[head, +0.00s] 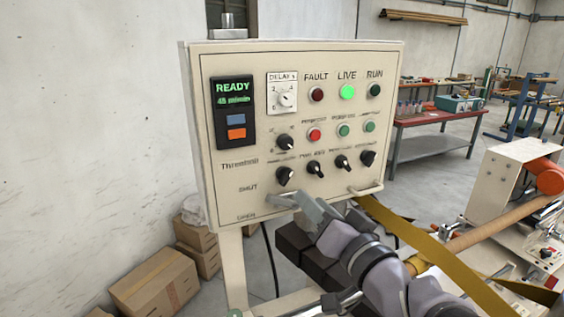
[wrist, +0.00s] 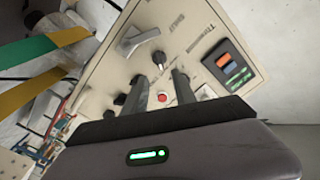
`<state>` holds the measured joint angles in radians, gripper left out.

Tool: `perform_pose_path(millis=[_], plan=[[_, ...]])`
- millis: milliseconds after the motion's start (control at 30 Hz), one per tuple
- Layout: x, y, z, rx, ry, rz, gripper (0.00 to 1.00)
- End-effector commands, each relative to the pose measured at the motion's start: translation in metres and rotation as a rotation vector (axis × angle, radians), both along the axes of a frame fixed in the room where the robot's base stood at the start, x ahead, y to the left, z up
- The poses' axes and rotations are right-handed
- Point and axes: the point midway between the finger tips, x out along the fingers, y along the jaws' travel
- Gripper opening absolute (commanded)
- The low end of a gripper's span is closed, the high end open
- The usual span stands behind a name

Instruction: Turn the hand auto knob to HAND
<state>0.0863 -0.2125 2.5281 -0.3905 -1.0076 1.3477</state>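The cream control panel (head: 222,190) bears a bottom row of black rotary knobs. I cannot tell for certain which is the hand auto knob, as the small labels are blurred. The row's knobs are the leftmost (head: 285,175), the second (head: 314,168), the third (head: 343,162) and the rightmost (head: 368,157). My gripper (head: 312,207) is below this row in the head view. In the wrist view my gripper (wrist: 161,82) is open, its fingers apart with nothing visibly held. The second knob (wrist: 136,80) is beside the left finger there, partly covered; contact is unclear.
A red button (wrist: 163,97) shows between the fingers. A lever handle (head: 280,200) projects from the panel's lower left. A yellow strap (head: 410,235) runs past on the right. Cardboard boxes (head: 155,284) lie left on the floor; a red workbench (head: 430,123) stands behind.

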Motion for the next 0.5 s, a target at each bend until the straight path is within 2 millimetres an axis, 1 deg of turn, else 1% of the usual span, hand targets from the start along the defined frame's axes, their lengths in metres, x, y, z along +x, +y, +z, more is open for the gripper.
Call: perform_pose_path(millis=[33, 100, 233, 300, 400, 500], plan=[[0.013, 0.007, -0.001, 0.001, 0.006, 0.003, 0.33], [0.031, 0.014, -0.005, -0.001, 0.003, 0.002, 0.33], [0.062, 0.027, -0.005, -0.001, 0.002, 0.0, 0.33], [0.073, 0.032, -0.005, -0.002, 0.001, 0.001, 0.33], [0.085, 0.036, -0.004, 0.0, 0.001, -0.001, 0.33], [0.091, 0.038, -0.004, 0.0, 0.001, -0.001, 0.33]])
